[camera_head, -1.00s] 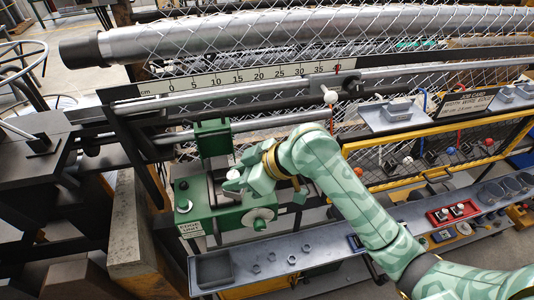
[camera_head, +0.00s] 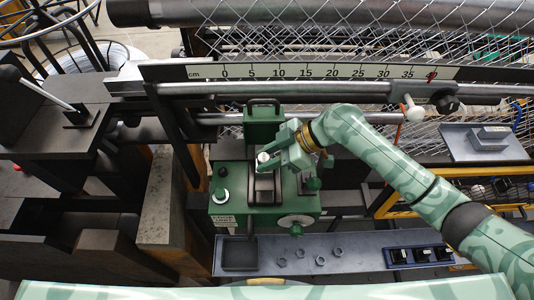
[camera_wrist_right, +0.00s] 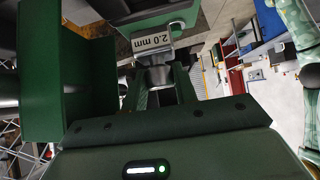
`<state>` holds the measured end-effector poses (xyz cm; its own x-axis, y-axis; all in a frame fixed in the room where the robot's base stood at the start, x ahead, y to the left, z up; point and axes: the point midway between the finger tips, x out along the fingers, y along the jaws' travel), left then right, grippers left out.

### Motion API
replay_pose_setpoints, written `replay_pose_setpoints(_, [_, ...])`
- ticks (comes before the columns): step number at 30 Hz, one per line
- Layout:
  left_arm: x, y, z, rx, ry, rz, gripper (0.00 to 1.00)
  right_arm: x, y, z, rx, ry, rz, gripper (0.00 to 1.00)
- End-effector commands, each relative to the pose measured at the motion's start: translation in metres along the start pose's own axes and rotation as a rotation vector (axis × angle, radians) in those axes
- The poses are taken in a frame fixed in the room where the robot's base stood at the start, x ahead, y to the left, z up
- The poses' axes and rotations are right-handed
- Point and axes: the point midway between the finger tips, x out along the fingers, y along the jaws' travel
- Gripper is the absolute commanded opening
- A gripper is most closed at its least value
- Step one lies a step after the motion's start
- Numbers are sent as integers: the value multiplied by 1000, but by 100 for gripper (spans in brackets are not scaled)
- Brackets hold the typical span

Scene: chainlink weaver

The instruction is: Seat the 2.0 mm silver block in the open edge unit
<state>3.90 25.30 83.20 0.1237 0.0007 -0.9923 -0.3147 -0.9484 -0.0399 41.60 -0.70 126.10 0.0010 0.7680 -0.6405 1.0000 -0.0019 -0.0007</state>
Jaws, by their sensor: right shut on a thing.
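The green edge unit (camera_head: 235,216) stands at the centre of the head view, its green lid (camera_head: 264,128) raised at the back. A dark slot (camera_head: 264,187) shows in its top. My right gripper (camera_head: 268,160) is over the back of the slot, near the lid. In the right wrist view its fingers (camera_wrist_right: 161,88) are shut on the grip of the silver block (camera_wrist_right: 158,55), which carries a "2.0 mm" label. In the head view only a pale round part (camera_head: 263,157) shows between the fingers. Whether the block touches the unit cannot be told. My left gripper is out of view.
A cm ruler rail (camera_head: 320,72) and wire mesh run behind the unit. A grey shelf (camera_head: 350,262) with several nuts lies in front. A grey plate with a block (camera_head: 488,140) is at the right. A concrete pillar (camera_head: 168,200) stands close left.

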Motion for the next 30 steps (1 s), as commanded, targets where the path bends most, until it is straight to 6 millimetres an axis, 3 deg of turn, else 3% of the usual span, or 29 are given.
replay_pose_setpoints(6, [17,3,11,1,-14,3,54,12,0,13,0,2,0,6])
replay_pose_setpoints(18, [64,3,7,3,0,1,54,42,0,49,0,3,0,6])
replay_pose_setpoints(30, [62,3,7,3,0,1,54,42,0,50,-1,1,1,6])
